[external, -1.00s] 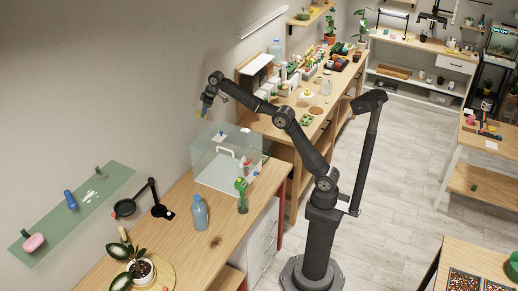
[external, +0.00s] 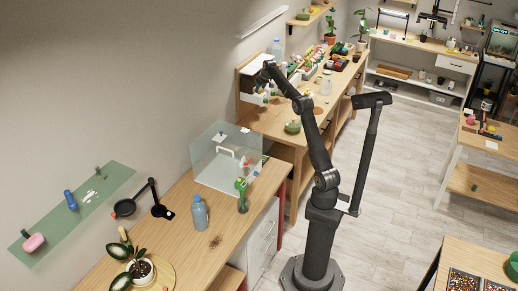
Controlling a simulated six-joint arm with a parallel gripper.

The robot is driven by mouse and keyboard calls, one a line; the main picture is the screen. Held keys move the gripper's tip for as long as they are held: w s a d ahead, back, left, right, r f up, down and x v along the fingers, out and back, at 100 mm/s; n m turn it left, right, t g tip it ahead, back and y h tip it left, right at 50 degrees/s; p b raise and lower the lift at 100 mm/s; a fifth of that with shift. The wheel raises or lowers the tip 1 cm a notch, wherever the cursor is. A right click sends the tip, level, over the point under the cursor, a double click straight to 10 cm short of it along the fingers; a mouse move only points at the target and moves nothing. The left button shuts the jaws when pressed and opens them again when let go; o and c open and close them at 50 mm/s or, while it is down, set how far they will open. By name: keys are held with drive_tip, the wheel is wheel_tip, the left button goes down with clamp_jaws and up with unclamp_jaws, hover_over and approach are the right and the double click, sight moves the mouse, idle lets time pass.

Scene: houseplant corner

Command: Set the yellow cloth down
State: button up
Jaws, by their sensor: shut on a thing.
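My gripper (external: 263,83) is at the left end of the far wooden bench, in front of the white boxes by the wall, and points downward. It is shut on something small. A yellow bit showed at its tips a second ago, which fits the yellow cloth. Now the cloth is too small and too close to the fingers to make out clearly. I cannot tell whether it touches the bench.
The far bench (external: 268,122) holds a green bowl (external: 292,126) and several pots and bottles. On the near bench (external: 180,220) stand a clear box (external: 212,168), a blue bottle (external: 200,212) and a potted plant (external: 140,268). Bare wood shows on both.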

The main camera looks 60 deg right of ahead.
drive_tip(key=s+d+f+m+h, duration=0.15)
drive_tip(key=s+d+f, duration=0.25)
drive_tip(key=s+d, duration=0.4)
drive_tip(key=s+d+f+m, duration=0.25)
drive_tip(key=s+d, duration=0.35)
drive_tip(key=d, duration=0.4)
drive_tip(key=s+d+f+m+g, duration=0.1)
drive_tip(key=s+d+f, duration=0.8)
drive_tip(key=s+f, duration=0.25)
drive_tip(key=w+f, duration=0.2)
drive_tip(key=w, duration=0.1)
drive_tip(key=w+f, duration=0.2)
drive_tip(key=w, duration=0.2)
drive_tip(key=w+f, duration=0.3)
drive_tip(key=shift+w+a, duration=0.35)
drive_tip(key=shift+a, duration=0.05)
drive_tip(key=shift+w+a+f, duration=0.1)
drive_tip(key=shift+w+f, duration=0.15)
drive_tip(key=shift+w, duration=0.3)
drive_tip(key=shift+f, duration=1.95)
drive_tip(key=shift+f, duration=0.1)
drive_tip(key=o, duration=0.9)
drive_tip(key=shift+o, duration=0.2)
